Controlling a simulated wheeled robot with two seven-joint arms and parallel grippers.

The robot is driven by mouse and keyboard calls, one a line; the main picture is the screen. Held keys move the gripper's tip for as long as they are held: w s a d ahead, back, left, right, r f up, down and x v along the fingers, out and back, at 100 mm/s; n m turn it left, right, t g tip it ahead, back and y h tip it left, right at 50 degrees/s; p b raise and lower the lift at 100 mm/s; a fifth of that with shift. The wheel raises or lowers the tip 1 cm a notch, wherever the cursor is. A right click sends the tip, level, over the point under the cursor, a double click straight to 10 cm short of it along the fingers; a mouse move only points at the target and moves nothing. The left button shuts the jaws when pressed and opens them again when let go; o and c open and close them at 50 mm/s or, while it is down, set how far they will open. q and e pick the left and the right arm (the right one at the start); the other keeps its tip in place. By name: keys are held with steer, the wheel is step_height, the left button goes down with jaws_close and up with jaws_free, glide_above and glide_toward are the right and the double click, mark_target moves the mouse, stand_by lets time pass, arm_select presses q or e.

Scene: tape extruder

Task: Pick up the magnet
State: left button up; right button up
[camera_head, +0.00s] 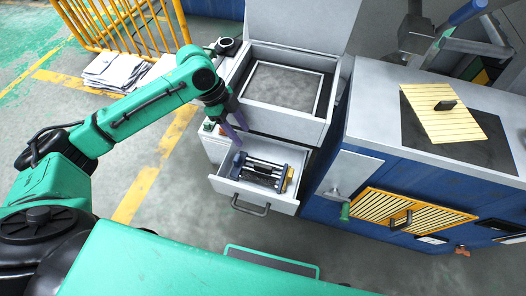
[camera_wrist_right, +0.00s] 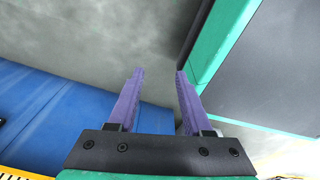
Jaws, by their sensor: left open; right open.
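The magnet (camera_head: 262,172) appears to be the block of dark and silver parallel bars with yellowish end pieces, lying in the pulled-out white drawer (camera_head: 227,187) in the head view. My left gripper (camera_head: 238,147) is open, with its two purple fingers pointing down over the drawer's back left part, near the magnet's left end. Nothing shows between its fingers. I cannot tell whether a finger touches the magnet. My right gripper (camera_wrist_right: 158,73) is open and empty in the right wrist view, over grey floor, away from the magnet.
A white open-topped bin (camera_head: 329,98) with a raised lid stands above the drawer. To its right is a blue cabinet (camera_head: 335,210) with a yellow grille (camera_head: 408,213) and a yellow slatted plate (camera_head: 437,112) on top. A yellow fence (camera_head: 110,20) stands at the back left.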

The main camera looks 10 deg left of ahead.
mark_target(258, 164)
arm_select(q)
steer(key=x, duration=0.4)
steer(key=s+b+x, duration=0.1)
steer(key=x, duration=0.4)
steer(key=s+x, duration=0.1)
steer(key=x, duration=0.3)
steer(key=shift+s+d+f+b, duration=0.15)
steer(key=shift+f+b, duration=0.05)
steer(key=shift+b, duration=0.15)
steer(key=shift+f, duration=0.15)
steer(key=shift+c, duration=0.6)
jaws_close()
arm_select(e)
steer(key=s+f, duration=0.1)
steer(key=s, duration=0.2)
steer(key=shift+a+f, duration=0.1)
steer(key=shift+f, duration=0.3)
